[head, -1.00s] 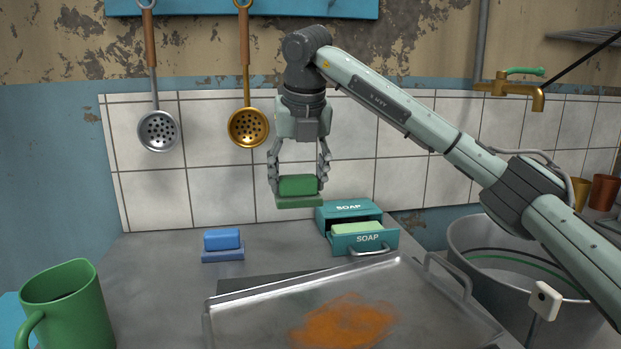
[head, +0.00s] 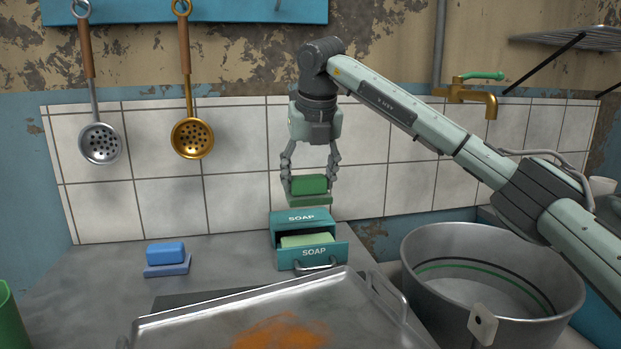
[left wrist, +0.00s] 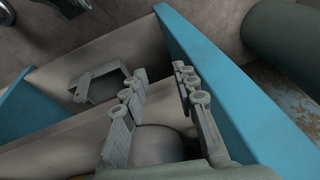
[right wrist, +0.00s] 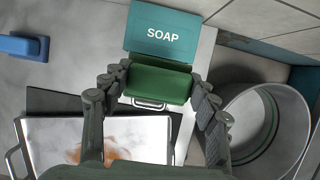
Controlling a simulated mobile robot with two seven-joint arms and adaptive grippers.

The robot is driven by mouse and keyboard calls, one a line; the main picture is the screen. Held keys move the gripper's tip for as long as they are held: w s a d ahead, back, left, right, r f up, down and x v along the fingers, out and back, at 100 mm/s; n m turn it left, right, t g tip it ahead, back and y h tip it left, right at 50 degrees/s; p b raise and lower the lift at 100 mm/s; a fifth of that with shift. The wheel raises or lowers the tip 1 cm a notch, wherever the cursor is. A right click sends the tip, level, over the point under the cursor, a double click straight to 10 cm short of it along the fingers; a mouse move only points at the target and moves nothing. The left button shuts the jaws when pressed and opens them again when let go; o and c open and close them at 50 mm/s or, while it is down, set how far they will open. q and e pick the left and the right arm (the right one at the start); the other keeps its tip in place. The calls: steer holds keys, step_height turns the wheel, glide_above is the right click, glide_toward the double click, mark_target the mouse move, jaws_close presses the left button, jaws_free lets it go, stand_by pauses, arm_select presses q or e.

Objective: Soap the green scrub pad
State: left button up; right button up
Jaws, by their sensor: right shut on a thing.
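The green scrub pad (head: 309,192), with its block-shaped grip on top and a flat pad below, is held in my right gripper (head: 310,175). The gripper is shut on it, above the soap box. The pad also shows in the right wrist view (right wrist: 160,80) between the fingers. The teal soap box (head: 287,220) stands against the tiled wall, its drawer (head: 313,258) pulled out with a pale green soap bar (head: 307,240) inside. The pad is apart from the soap. My left gripper (left wrist: 160,100) shows only in the left wrist view, fingers apart and empty.
A blue scrub pad (head: 166,257) lies on the counter to the left. A metal tray (head: 200,319) with an orange-brown stain (head: 280,332) lies in front of the soap box. A large metal pot (head: 425,250) stands at right. A green mug (head: 8,320) is at the left edge.

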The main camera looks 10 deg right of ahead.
mark_target(310, 195)
arm_select(q)
steer(key=shift+r, duration=0.15)
arm_select(e)
steer(key=shift+f, duration=0.15)
